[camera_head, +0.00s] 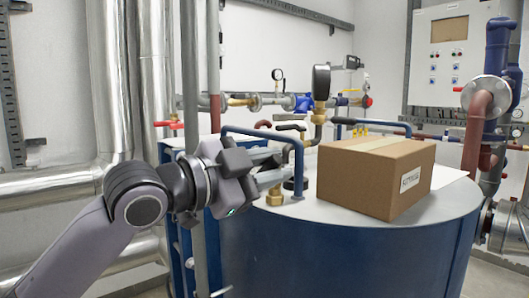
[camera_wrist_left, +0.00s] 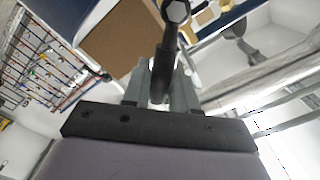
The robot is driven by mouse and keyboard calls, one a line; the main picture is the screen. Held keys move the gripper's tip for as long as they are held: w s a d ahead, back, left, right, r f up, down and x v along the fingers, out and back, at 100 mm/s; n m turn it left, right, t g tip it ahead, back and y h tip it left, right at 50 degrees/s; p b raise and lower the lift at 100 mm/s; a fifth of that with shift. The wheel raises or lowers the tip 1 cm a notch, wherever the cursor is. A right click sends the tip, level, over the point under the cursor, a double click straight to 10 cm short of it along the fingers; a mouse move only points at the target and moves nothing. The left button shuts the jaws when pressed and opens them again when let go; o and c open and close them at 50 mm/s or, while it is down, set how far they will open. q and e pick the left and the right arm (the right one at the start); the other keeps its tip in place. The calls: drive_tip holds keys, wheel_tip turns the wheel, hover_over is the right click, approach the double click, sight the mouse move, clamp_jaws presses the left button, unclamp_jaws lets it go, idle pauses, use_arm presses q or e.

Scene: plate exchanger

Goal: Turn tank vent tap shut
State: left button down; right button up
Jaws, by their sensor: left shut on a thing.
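My left gripper (camera_head: 278,166) reaches in from the left over the tank lid, its fingers level and pointing right. In the left wrist view its fingers (camera_wrist_left: 161,88) are shut on a dark tap lever (camera_wrist_left: 166,60), which has a pale hexagonal end. In the head view the lever is mostly hidden by the fingers. A brass fitting (camera_head: 275,198), apparently the vent tap's base, stands on the lid just below the fingertips. The blue tank (camera_head: 340,250) fills the lower middle. The lever's exact angle cannot be told. My right gripper is not in view.
A cardboard box (camera_head: 367,182) sits on the lid right of the gripper. A blue handrail (camera_head: 255,132) arches close to the fingers. Behind stand a black gauge (camera_head: 321,82), brass valves and pipes. Silver pipes (camera_head: 108,80) run at left.

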use_arm(q)
drive_tip(key=shift+s+d+f+m+p, duration=0.2)
drive_tip(key=shift+f+m+p, duration=0.45)
drive_tip(key=shift+m, duration=0.8)
drive_tip(key=shift+s+d+f+m+p, duration=0.15)
drive_tip(key=shift+s+f+m+p, duration=0.15)
drive_tip(key=shift+f+m, duration=0.9)
drive_tip(key=shift+s+d+f+m+p, duration=0.2)
drive_tip(key=shift+f+m+p, duration=0.3)
drive_tip(key=shift+m, duration=1.25)
drive_tip(key=c, duration=1)
unclamp_jaws()
drive_tip(key=shift+a, duration=0.15)
drive_tip(key=shift+b+v, duration=0.55)
drive_tip(key=shift+v, duration=2.95)
